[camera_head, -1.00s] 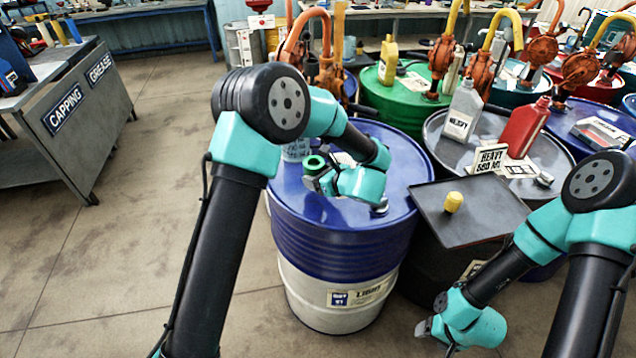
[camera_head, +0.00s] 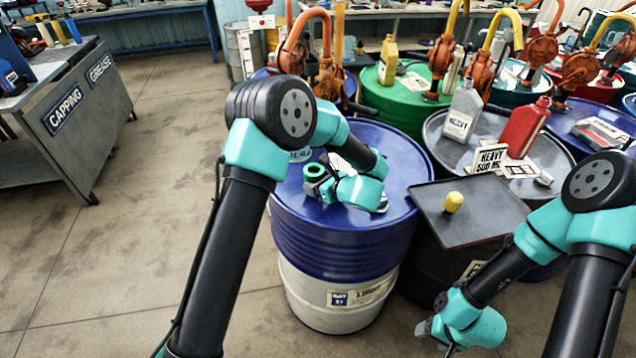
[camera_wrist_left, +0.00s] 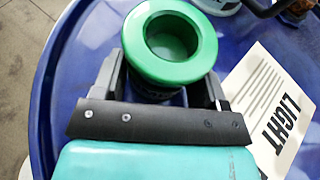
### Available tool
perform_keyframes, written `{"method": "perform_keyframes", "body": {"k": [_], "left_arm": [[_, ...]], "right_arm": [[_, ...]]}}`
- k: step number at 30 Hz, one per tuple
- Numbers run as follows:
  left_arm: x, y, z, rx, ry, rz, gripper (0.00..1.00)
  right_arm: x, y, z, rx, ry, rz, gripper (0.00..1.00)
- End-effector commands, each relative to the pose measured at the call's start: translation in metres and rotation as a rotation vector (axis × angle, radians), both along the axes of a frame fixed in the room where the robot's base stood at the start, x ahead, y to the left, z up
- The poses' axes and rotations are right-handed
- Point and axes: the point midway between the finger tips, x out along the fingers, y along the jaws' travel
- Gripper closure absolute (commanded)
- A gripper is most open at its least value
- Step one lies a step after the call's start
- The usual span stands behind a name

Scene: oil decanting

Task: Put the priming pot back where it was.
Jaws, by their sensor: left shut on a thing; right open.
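The priming pot, a small pot with a green flared rim (camera_head: 313,170), is over the far left part of the blue drum top (camera_head: 392,160). My left gripper (camera_head: 318,180) is shut on it. In the left wrist view the green pot (camera_wrist_left: 172,42) sits between the two dark fingers (camera_wrist_left: 160,82), with its open mouth facing the camera. I cannot tell whether its base touches the drum top. My right gripper (camera_head: 428,328) is open and empty, low in front of the dark drum at the right.
A card marked LIGHT (camera_wrist_left: 268,100) lies on the drum beside the left gripper. A black tray (camera_head: 480,225) with a yellow piece (camera_head: 453,202) is to the right. A grey bottle (camera_head: 462,110) and red bottle (camera_head: 525,128) stand behind. Floor at the left is clear.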

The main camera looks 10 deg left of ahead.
Motion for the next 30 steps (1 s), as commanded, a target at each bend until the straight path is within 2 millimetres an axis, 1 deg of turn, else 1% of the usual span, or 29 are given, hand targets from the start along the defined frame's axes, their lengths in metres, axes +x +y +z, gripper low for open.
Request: {"method": "perform_keyframes", "body": {"k": [3, 4, 11, 18, 22, 26, 30], "left_arm": [[0.0, 0.0, -0.003, 0.0, 0.0, 0.0, 0.68], [0.0, 0.0, -0.002, 0.0, 0.0, 0.0, 0.31], [0.0, 0.0, -0.002, 0.0, 0.0, 0.0, 0.09], [0.0, 0.0, -0.002, 0.0, 0.0, 0.0, 0.08], [-0.001, -0.001, 0.001, 0.0, 0.0, -0.001, 0.08], [-0.006, -0.012, 0.006, 0.0, 0.0, -0.003, 0.08], [-0.016, -0.03, 0.014, 0.001, -0.001, -0.004, 0.08]], "right_arm": [[0.0, 0.0, 0.0, 0.0, 0.0, 0.0, 0.32], [0.0, 0.0, 0.0, 0.0, 0.0, 0.0, 0.32], [0.0, 0.0, 0.0, 0.0, 0.0, 0.0, 0.32], [0.0, 0.0, 0.0, 0.0, 0.0, 0.0, 0.32], [0.0, 0.0, 0.0, 0.0, 0.0, 0.0, 0.32], [0.0, 0.0, 0.0, 0.0, 0.0, 0.0, 0.32], [0.0, 0.0, 0.0, 0.0, 0.0, 0.0, 0.32]]}}
